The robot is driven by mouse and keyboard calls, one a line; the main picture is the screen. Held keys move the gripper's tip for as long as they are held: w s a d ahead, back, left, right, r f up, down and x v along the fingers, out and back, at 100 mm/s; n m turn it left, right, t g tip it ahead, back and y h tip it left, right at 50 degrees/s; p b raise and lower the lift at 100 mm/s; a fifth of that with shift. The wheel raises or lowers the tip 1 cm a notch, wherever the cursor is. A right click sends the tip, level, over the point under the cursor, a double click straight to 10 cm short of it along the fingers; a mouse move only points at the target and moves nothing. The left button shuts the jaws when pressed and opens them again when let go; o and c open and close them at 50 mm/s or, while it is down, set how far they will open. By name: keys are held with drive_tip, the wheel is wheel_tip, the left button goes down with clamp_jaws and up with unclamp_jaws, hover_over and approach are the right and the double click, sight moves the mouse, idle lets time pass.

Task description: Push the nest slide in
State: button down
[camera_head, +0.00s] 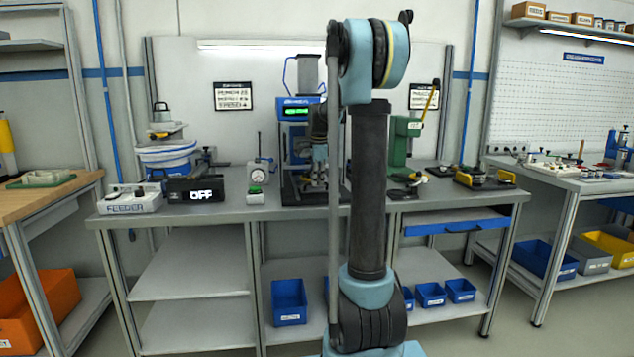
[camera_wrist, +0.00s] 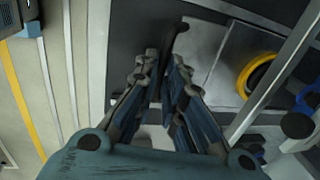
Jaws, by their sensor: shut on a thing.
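The press (camera_head: 296,112), with a blue head and a lit green display, stands at the middle of the bench. The nest slide is at the foot of the press, largely hidden behind my arm and gripper in the head view. My gripper (camera_head: 318,180) points down low in front of the press. In the wrist view my gripper (camera_wrist: 167,62) has its fingers close together on a dark, narrow part that looks like the nest slide's handle. A dark knob-like end (camera_wrist: 181,28) shows just beyond the fingertips. How far the slide stands out cannot be told.
A feeder box (camera_head: 130,203) and a black block marked OFF (camera_head: 195,190) are at the left of the bench (camera_head: 190,213). A dial gauge (camera_head: 258,172) stands left of the press, a green stand (camera_head: 400,143) to its right. A yellow ring (camera_wrist: 258,75) lies right of my gripper.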

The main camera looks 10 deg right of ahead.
drive_tip(key=shift+w+r, duration=0.1)
drive_tip(key=shift+w, duration=3.4)
drive_tip(key=c, duration=1.7)
unclamp_jaws()
drive_tip(key=shift+s, duration=0.1)
